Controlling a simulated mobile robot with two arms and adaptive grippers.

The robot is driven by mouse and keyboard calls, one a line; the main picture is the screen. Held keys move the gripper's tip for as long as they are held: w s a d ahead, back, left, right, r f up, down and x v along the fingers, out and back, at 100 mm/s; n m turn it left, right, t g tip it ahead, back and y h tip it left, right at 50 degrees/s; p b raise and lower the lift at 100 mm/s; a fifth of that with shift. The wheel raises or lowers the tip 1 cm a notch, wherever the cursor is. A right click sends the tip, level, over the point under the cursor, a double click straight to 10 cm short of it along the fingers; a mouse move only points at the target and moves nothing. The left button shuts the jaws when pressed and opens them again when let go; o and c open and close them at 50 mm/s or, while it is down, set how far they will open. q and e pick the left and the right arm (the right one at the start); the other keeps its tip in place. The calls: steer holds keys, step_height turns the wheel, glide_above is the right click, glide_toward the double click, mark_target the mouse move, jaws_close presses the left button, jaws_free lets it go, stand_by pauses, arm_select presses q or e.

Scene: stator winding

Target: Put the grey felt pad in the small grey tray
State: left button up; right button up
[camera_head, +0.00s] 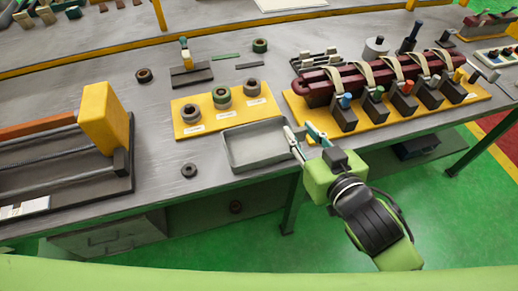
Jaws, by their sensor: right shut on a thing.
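The small grey tray (258,148) lies near the front edge of the bench, in the middle of the view, and looks empty. My right gripper (304,134) is just right of the tray, low over the bench, with one pale and one teal finger. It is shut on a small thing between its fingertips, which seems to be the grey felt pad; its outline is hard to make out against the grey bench. My left gripper is not in view.
A yellow board with several rings (201,127) lies behind the tray. A dark red stator piece (345,84) with black blocks on a yellow board stands behind and right of my right gripper. A loose dark ring (188,171) and a yellow-block fixture (107,118) are left.

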steer(key=w+a+f, duration=0.4)
steer(key=a, duration=0.1)
steer(key=w+a+f+p, duration=0.1)
steer(key=a+f, duration=0.1)
steer(key=f, duration=0.1)
steer(key=shift+w+a, duration=0.3)
steer(key=shift+w, duration=0.1)
steer(key=shift+w+a+f, duration=0.25)
steer(key=shift+a+f, duration=0.1)
steer(key=shift+f, duration=0.15)
step_height(320, 180, down, 3)
steer(key=shift+a+f+p, duration=0.1)
steer(key=shift+f+p, duration=0.1)
steer(key=shift+p, duration=0.1)
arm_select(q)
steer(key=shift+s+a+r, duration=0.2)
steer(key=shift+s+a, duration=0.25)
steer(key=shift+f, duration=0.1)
arm_select(e)
steer(key=o, duration=0.3)
steer(key=shift+f, duration=0.15)
steer(key=o, duration=0.4)
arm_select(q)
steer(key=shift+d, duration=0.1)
arm_select(e)
steer(key=shift+o, duration=0.2)
